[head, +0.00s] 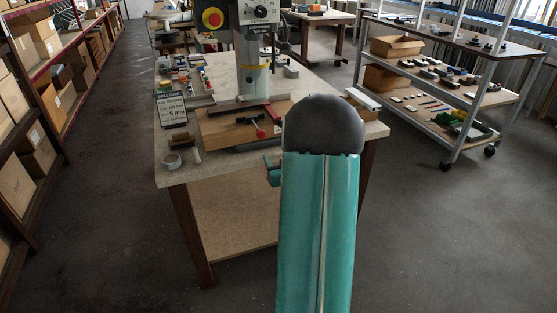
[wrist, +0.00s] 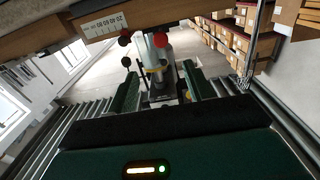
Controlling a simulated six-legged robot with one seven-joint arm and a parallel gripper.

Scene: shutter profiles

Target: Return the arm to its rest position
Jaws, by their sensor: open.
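My arm (head: 318,225), teal with a dark rounded joint, rises in the middle foreground of the head view, in front of the bench. A small teal part of it shows at the bench's front edge; the fingers cannot be made out there. In the wrist view my gripper (wrist: 160,88) has its two green fingers well apart, with nothing held between them. A drill press with red and black knobs (wrist: 160,40) shows beyond the fingers.
A wheeled shelf cart (head: 450,150) stands right, box shelves (head: 40,100) left. Floor between is clear.

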